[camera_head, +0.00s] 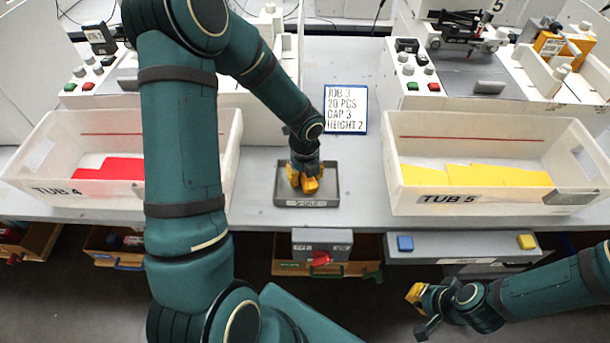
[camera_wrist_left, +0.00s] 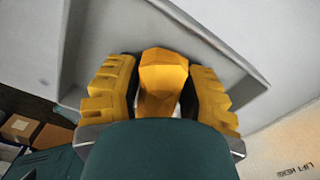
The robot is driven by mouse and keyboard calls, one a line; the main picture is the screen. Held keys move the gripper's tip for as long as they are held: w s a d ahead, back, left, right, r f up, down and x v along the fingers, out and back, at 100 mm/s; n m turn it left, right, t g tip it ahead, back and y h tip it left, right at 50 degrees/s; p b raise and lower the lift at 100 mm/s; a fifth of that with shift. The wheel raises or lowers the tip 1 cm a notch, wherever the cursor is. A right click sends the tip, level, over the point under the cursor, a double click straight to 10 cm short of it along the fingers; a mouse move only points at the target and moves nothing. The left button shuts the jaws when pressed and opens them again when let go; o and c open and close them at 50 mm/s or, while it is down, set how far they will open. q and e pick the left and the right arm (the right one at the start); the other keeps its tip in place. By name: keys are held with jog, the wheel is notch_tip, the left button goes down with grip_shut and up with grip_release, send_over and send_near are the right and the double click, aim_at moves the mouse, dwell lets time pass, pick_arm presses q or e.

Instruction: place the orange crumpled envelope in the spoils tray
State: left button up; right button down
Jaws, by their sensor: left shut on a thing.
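The grey spoils tray (camera_head: 329,191) lies on the bench in the middle of the head view, with a label on its front edge. My left gripper (camera_head: 306,182) points down over the tray. In the left wrist view its yellow fingers (camera_wrist_left: 163,92) are shut on the orange crumpled envelope (camera_wrist_left: 163,72), which sits between them. The tray's grey floor and walls (camera_wrist_left: 105,28) show behind it. I cannot tell whether the envelope touches the tray floor. In the head view the envelope is hard to tell from the fingers. My right gripper (camera_head: 416,310) hangs low at the right, away from the tray; its jaw state is unclear.
Tub 4 (camera_head: 50,188) with red pieces stands left of the tray, partly behind my left arm. Tub 5 (camera_head: 480,198) with yellow pieces stands right. A job card (camera_head: 346,110) lies behind the tray. A front panel (camera_head: 465,246) has blue and yellow buttons. Bench between tray and tub 5 is clear.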

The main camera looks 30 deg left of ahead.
pick_arm(q)
jog(key=o, duration=0.8)
jog(key=shift+f, duration=0.15)
notch_tip(320, 180, up, 12)
jog(key=p, duration=0.4)
jog(key=shift+r, duration=0.2)
